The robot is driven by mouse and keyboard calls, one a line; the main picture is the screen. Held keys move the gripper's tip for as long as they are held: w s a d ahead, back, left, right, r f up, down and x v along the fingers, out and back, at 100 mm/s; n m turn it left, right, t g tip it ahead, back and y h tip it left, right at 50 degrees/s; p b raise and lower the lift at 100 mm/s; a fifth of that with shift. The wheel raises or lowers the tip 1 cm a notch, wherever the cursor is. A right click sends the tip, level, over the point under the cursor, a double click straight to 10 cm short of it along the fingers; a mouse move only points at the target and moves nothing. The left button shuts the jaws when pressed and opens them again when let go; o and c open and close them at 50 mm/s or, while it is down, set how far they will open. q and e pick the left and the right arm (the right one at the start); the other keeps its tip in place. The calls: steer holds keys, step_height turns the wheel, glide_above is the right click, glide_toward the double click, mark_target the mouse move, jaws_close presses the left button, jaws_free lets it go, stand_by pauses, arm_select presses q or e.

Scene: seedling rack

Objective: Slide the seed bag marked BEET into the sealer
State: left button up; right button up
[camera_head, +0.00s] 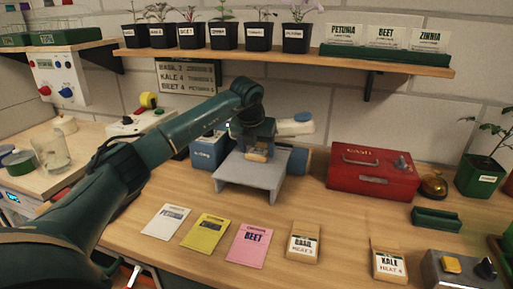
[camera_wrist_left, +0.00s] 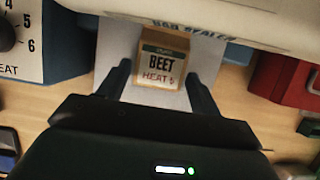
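The BEET seed bag (camera_wrist_left: 160,64), brown with a white label reading BEET and HEAT 5, lies on the pale sealer platform (camera_head: 250,178), against the sealer's mouth. In the head view the bag (camera_head: 257,156) is partly hidden under my gripper. My left gripper (camera_head: 256,138) is above the platform at the sealer. In the left wrist view its fingers (camera_wrist_left: 162,75) stand apart on either side of the bag, with narrow gaps visible. The sealer (camera_wrist_left: 200,25) carries partly hidden BAG SEALER lettering. My right gripper is not in view.
BASIL (camera_head: 302,243) and KALE (camera_head: 389,264) bags lie on the bench front, beside white, yellow and pink (camera_head: 249,246) packets. A red cash box (camera_head: 372,172) stands right of the sealer. A heat chart (camera_head: 188,77) hangs under the shelf (camera_head: 300,58).

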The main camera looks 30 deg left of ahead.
arm_select(q)
steer(key=o, duration=0.3)
steer(key=v, duration=1.3)
steer(key=shift+s+b, duration=0.1)
steer(key=shift+b, duration=0.25)
